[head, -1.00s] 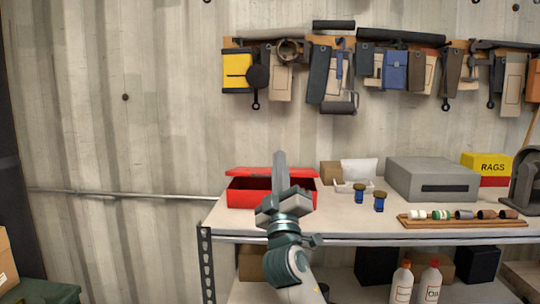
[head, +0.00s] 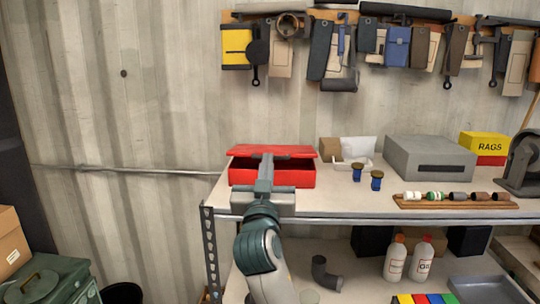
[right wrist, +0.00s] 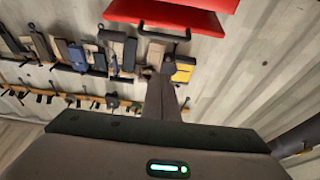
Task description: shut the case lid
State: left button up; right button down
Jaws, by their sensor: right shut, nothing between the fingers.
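In the right wrist view, the shut fingers (right wrist: 160,95) lie below a red part of the case (right wrist: 175,12) with a dark handle. My left gripper is out of view.
To the right on the workbench (head: 330,200) are two blue-bodied pieces with dark tops (head: 376,180), a white tray (head: 352,162), a grey box (head: 430,158) and a wooden rack (head: 455,201). Tools hang on the wall behind. The lower shelf holds bottles (head: 395,260).

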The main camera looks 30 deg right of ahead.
jog(key=p+x, duration=0.4)
jog(key=x, duration=0.5)
jog(key=shift+w+d+f+p, duration=0.15)
jog(key=shift+f+p, duration=0.65)
jog(key=shift+f, duration=1.25)
